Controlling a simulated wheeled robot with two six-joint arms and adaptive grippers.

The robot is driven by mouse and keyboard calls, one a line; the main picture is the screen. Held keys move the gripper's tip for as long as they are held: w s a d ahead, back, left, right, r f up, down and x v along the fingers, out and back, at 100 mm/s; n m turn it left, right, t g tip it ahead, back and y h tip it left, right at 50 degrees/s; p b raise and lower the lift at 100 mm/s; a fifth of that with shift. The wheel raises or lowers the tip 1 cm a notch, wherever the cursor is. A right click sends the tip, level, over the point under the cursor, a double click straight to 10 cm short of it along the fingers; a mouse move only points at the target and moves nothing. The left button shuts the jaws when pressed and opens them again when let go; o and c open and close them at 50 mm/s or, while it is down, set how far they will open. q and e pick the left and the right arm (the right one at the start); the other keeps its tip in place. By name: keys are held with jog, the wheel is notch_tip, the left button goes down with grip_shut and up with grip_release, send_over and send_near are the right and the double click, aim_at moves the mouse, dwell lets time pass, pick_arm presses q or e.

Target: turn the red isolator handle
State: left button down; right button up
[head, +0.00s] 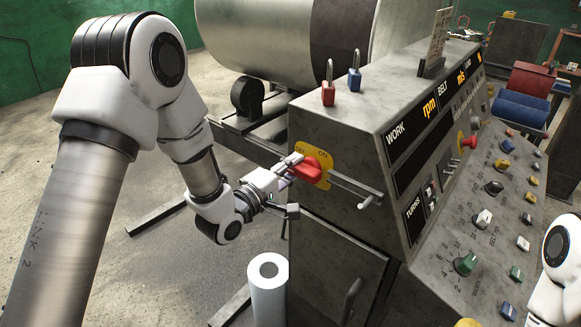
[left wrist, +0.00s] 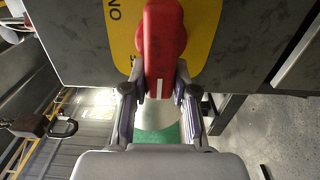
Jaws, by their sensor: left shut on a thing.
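The red isolator handle (head: 309,169) sits on a yellow plate (head: 326,160) on the left side face of the grey control cabinet. The plate carries the word "ON". My left gripper (head: 292,166) has its fingers on the handle. In the left wrist view the red handle (left wrist: 160,60) lies between the two fingertips of my left gripper (left wrist: 160,90), which touch it on both sides. The yellow plate (left wrist: 205,40) shows behind it. Part of the plate's lettering is hidden by the handle and gripper. At the right edge of the head view only a white arm link of mine shows; my right gripper does not.
A metal bar handle (head: 355,187) juts out just right of the isolator. Red (head: 328,90) and blue (head: 354,78) padlocks stand on the cabinet top. The sloped panel (head: 480,215) carries several knobs. A white roll (head: 267,285) stands below my left gripper. Floor at left is open.

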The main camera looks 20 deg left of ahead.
pick_arm(q)
jog(key=shift+s+d+f, duration=0.2)
jog(key=shift+f, duration=0.15)
jog(key=c, duration=0.9)
grip_release()
jog(key=shift+w+d, duration=0.1)
jog(key=shift+d+r, duration=0.3)
jog(key=shift+a, duration=0.2)
jog(key=shift+a, duration=0.1)
jog(key=v, duration=0.7)
